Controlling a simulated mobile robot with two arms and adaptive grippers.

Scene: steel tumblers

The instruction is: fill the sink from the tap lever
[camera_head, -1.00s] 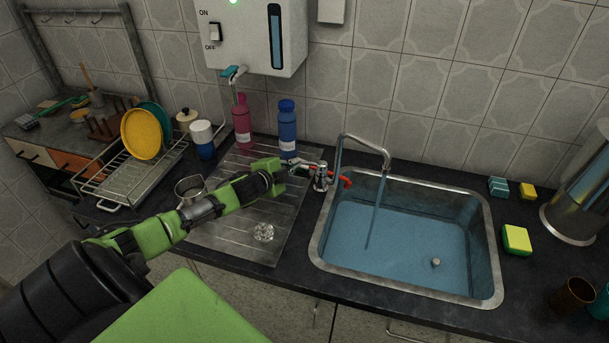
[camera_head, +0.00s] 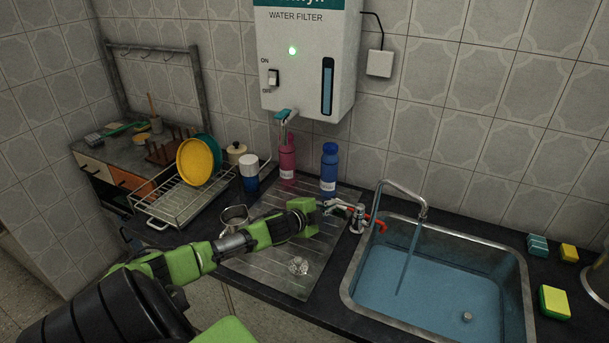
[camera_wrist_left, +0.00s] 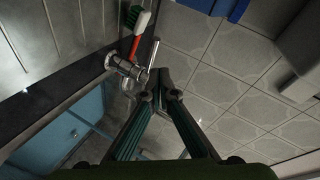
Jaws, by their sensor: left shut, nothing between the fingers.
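The steel sink (camera_head: 521,270) holds blue water (camera_head: 440,285). A thin stream (camera_head: 409,258) runs into it from the curved tap spout (camera_head: 405,190). The chrome tap base (camera_head: 358,219) stands at the sink's back left corner, with a red curved part (camera_head: 379,226) beside it. My left gripper (camera_head: 341,207) is shut and empty, just left of the tap base. In the left wrist view, its closed fingertips (camera_wrist_left: 165,76) are near the chrome tap body (camera_wrist_left: 121,66); contact cannot be told. A red, white and green item (camera_wrist_left: 136,40) shows beyond. My right gripper is out of view.
A pink bottle (camera_head: 287,163) and a blue bottle (camera_head: 329,168) stand behind my left gripper. The ribbed drainboard (camera_head: 262,268) holds a clear glass item (camera_head: 298,266) and a metal mug (camera_head: 234,218). Sponges (camera_head: 554,302) lie right of the sink.

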